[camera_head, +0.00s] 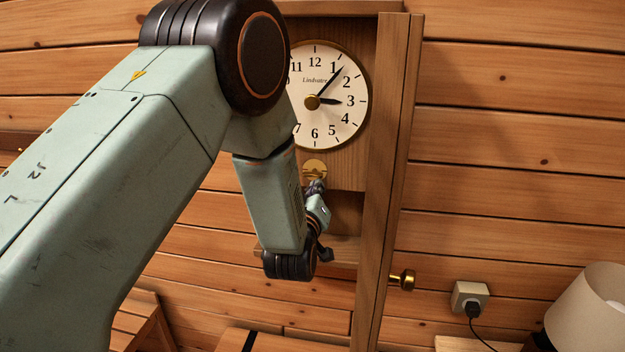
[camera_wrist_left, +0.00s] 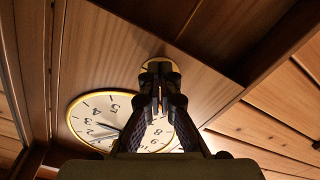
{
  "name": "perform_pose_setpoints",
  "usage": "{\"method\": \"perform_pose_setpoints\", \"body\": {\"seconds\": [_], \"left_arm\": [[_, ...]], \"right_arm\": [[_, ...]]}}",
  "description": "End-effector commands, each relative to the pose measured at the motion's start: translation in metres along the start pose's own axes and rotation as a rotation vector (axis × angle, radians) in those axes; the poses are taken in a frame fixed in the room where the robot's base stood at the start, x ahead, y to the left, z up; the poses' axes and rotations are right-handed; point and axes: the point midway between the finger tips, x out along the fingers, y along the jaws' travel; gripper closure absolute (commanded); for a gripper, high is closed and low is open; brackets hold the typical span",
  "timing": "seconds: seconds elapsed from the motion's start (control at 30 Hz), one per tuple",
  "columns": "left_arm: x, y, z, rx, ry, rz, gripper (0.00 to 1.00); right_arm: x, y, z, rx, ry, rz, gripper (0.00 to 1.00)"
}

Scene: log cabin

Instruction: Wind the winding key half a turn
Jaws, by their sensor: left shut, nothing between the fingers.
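A wall clock with a white dial (camera_head: 330,95) and a wooden case hangs on the log wall; the dial also shows in the left wrist view (camera_wrist_left: 95,112). Below the dial is a round brass piece (camera_head: 314,166), probably where the winding key sits; I cannot make out the key's shape. In the left wrist view, the brass piece (camera_wrist_left: 152,65) is partly hidden behind my fingertips. My left gripper (camera_head: 317,187) is shut and empty, pointing up at the brass piece; whether it touches is unclear. My right gripper is out of view.
The case's tall wooden side or door edge (camera_head: 390,150) stands right of the dial, with a brass knob (camera_head: 404,280) low on it. A socket with a plug (camera_head: 470,298) and a lamp (camera_head: 592,310) are at the lower right. My left arm covers much of the left.

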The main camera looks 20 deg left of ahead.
Motion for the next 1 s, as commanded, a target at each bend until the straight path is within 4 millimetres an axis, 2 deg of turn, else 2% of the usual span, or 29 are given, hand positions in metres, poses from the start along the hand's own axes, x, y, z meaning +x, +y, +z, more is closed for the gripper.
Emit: {"method": "perform_pose_setpoints", "body": {"seconds": [0.33, 1.0], "left_arm": [[-0.001, -0.009, 0.000, 0.001, -0.005, 0.001, 1.00], [-0.001, -0.013, 0.006, 0.004, -0.008, 0.002, 1.00]], "right_arm": [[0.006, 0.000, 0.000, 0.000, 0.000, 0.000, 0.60], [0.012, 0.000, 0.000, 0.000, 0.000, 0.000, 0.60]]}}
